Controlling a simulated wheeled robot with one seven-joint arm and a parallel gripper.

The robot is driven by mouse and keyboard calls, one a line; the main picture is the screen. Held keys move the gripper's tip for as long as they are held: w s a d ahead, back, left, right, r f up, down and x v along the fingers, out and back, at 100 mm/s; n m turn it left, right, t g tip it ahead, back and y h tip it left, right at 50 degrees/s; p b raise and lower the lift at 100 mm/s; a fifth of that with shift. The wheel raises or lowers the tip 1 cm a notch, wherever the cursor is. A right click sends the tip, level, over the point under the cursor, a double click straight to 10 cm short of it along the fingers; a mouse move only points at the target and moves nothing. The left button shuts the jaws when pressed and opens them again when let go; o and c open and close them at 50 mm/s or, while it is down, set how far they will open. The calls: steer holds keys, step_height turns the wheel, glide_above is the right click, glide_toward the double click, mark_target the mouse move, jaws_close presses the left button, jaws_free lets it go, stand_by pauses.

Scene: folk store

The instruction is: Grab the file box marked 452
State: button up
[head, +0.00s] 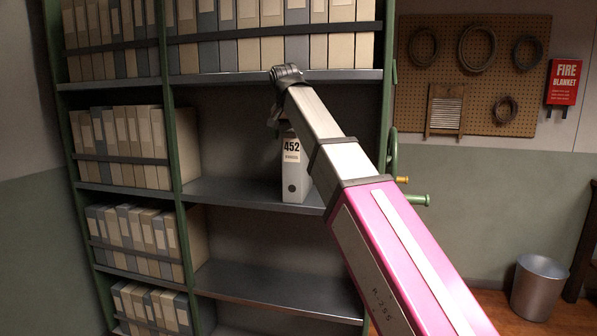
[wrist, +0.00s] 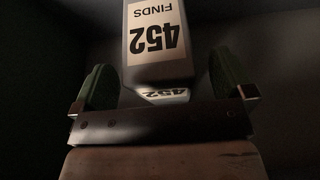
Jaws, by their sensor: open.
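The file box marked 452 (head: 293,172) stands upright on a grey metal shelf in the right bay of the rack. It is pale, with a white label and a dark round hole low on its spine. My gripper (head: 278,118) is at the box's upper left in the head view, partly hidden by my arm, which covers the box's right side. In the wrist view the 452 label (wrist: 154,35) appears upside down, ahead of and between the green pads of my open gripper (wrist: 158,88). The fingers look apart from the box. A second 452 marking lies below it, perhaps a reflection.
The box's shelf (head: 225,190) is otherwise bare to its left. A row of file boxes (head: 262,50) fills the shelf above behind a dark rail. The green rack post (head: 386,110) stands close on the right, with a green wheel handle.

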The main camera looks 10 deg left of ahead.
steer(key=x, duration=0.2)
steer(key=shift+w+f, duration=0.1)
steer(key=shift+f, duration=0.25)
jaws_close()
steer(key=shift+r, duration=0.15)
